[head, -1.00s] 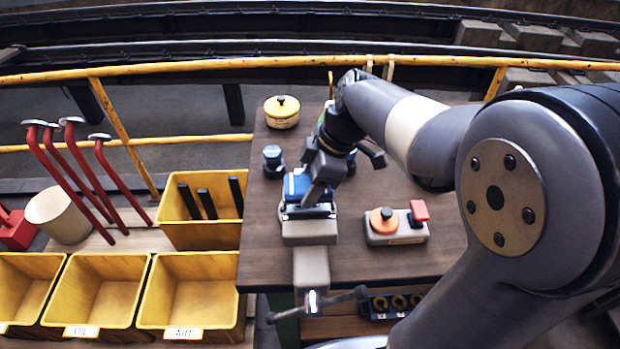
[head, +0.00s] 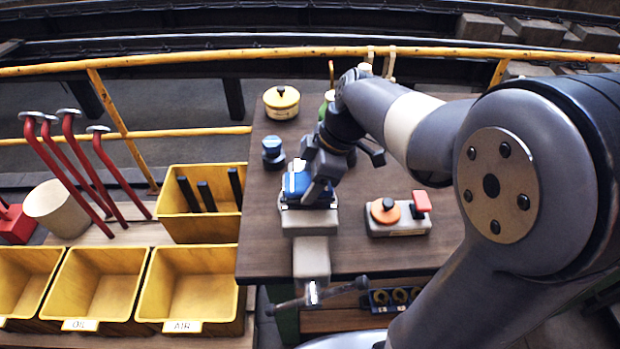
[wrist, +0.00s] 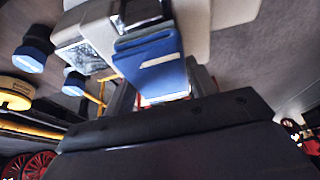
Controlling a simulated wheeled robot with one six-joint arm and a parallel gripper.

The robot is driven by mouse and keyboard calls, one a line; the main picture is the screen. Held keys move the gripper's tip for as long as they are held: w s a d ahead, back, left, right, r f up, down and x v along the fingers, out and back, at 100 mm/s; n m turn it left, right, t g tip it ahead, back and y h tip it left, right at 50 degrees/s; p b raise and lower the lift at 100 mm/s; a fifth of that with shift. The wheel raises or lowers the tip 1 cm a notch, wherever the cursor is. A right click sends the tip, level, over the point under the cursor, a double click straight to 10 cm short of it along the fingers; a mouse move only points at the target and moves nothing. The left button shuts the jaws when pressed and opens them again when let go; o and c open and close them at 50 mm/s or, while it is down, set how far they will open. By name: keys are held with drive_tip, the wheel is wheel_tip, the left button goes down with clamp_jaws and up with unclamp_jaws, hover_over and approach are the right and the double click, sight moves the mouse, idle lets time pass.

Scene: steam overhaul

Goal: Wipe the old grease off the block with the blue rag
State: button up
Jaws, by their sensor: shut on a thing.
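The blue rag (head: 310,193) is a small folded blue piece at the end of my gripper (head: 309,181). My gripper is shut on it, pointing down over the grey vise (head: 310,224) at the front of the workbench. The rag lies at the top of the vise jaws, and it also shows in the wrist view (wrist: 158,72). The block is largely hidden by the rag and gripper, and I cannot make out its outline or any grease on it. I cannot tell whether the rag presses on it.
A control box (head: 400,220) with an orange knob and red switch stands right of the vise. A blue-capped piece (head: 273,153) and yellow pot (head: 281,102) stand behind left. Yellow bins (head: 186,290) line the left.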

drive_tip(key=shift+f+b, duration=0.55)
drive_tip(key=shift+a, duration=0.1)
drive_tip(key=shift+a+r, duration=0.15)
drive_tip(key=shift+a, duration=0.55)
drive_tip(key=shift+d+b, duration=0.45)
drive_tip(key=shift+d, duration=1.15)
drive_tip(key=shift+a, duration=1.6)
drive_tip(key=shift+d+f+b, duration=0.15)
drive_tip(key=shift+d+b, duration=0.15)
drive_tip(key=shift+d, duration=0.5)
drive_tip(key=shift+d+f+b, duration=0.1)
drive_tip(key=shift+d+b, duration=0.15)
drive_tip(key=shift+d, duration=0.55)
drive_tip(key=shift+a, duration=0.1)
drive_tip(key=shift+a, duration=0.1)
